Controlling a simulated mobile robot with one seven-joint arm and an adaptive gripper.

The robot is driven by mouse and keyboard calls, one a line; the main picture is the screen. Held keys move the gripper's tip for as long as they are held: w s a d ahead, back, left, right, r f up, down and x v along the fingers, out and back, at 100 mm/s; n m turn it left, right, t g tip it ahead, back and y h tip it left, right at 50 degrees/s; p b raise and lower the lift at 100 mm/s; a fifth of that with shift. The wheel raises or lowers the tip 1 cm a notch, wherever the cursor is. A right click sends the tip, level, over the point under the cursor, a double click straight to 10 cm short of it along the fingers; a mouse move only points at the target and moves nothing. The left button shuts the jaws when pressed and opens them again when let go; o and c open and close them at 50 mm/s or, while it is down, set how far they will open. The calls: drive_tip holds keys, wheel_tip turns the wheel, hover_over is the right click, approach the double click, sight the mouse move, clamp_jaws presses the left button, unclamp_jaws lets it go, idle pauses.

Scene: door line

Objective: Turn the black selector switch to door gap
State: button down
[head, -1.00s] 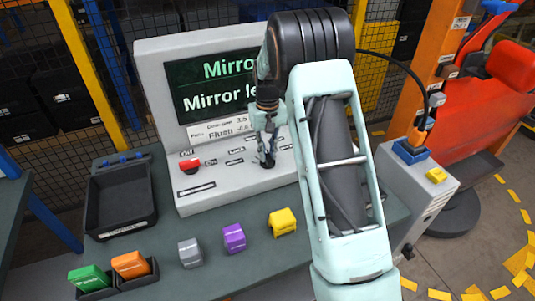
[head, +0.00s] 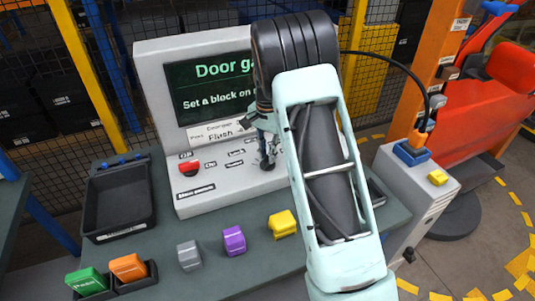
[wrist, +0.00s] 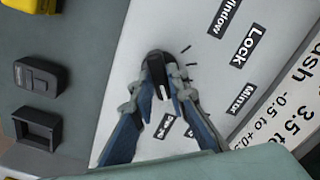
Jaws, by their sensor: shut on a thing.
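The black selector switch (wrist: 157,66) sits on the pale sloped panel among the labels Window, Lock and Mirror, with a partly covered label below. My gripper (wrist: 165,82) is shut on the switch, one finger on each side. A white mark on the switch points down in the wrist view, toward the partly covered label. In the head view my gripper (head: 268,160) is at the console panel and hides most of the switch. The console screen (head: 210,88) reads "Door ga…" and "Set a block on…", with its right part hidden by my arm.
A red button (head: 189,167) is left of the switch on the panel. Grey (head: 189,255), purple (head: 234,240) and yellow (head: 282,223) blocks stand on the table in front. A black tray (head: 120,200) is at the left, with green and orange blocks in holders nearer.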

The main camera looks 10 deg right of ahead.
drive_tip(key=shift+m, duration=0.6)
drive_tip(key=c, duration=1.9)
unclamp_jaws()
drive_tip(key=shift+r, duration=0.15)
wheel_tip(320, 180, up, 12)
drive_tip(key=shift+f, duration=0.1)
